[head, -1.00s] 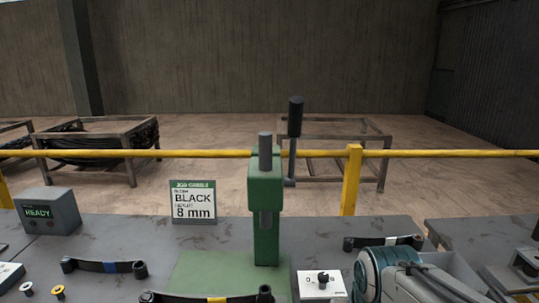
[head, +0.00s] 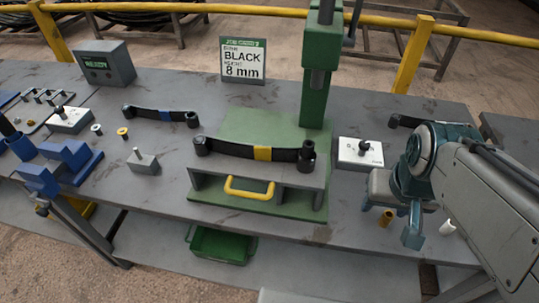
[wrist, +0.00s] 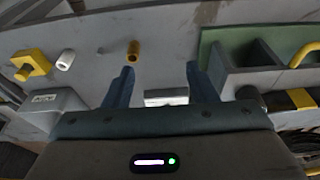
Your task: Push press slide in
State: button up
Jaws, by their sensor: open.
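The press is a green column (head: 315,95) at the back of a green base plate (head: 270,125). Its grey slide (head: 305,178) sits at the front of that plate, forward of the column, with a yellow handle (head: 250,190) facing the front. A dark leaf spring with a yellow band (head: 262,153) lies across the slide. My gripper (head: 395,220) is to the right of the slide, open, apart from the handle.
A brass bushing (head: 386,218) and a white bushing (head: 447,227) stand near my gripper. A white dial box (head: 360,154) is right of the press. A blue-banded spring (head: 162,115) lies left. A green bin (head: 222,245) sits below. A yellow rail (head: 200,8) runs behind.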

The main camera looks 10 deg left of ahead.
aim_at(283, 174)
jog(key=z, duration=0.5)
jog(key=k, duration=1.55)
jog(key=u, duration=0.5)
jog(key=i, duration=1)
jog(key=u, duration=0.05)
